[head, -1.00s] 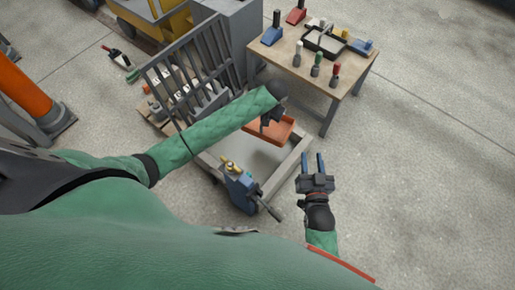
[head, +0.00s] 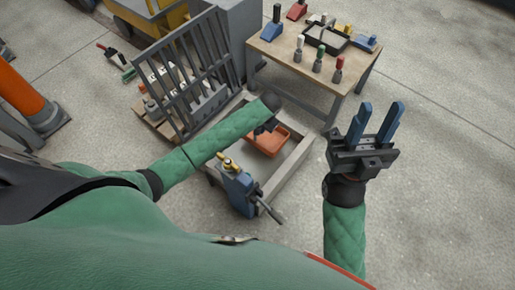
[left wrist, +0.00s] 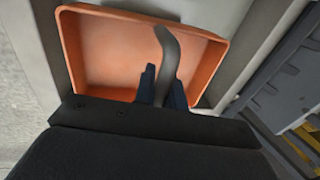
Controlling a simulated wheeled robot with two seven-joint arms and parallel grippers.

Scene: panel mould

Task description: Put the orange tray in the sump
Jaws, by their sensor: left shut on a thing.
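The orange tray (head: 272,142) shows in the head view within the outline of the sump (head: 293,164), a low grey basin with a pale rim. I cannot tell whether the tray touches the basin floor. My left gripper (head: 265,127) is at the tray, partly hidden by its own sleeve. In the left wrist view the fingers (left wrist: 162,86) are shut on the tray's curved grey handle (left wrist: 167,55), and the tray (left wrist: 110,50) looks empty. My right gripper (head: 376,115) is open and empty, raised right of the sump.
A blue device with a lever (head: 238,190) stands at the sump's near edge. A grey barred rack (head: 190,70) stands behind it on the left. A wooden bench (head: 285,48) with several tools is at the back. Floor is clear at right.

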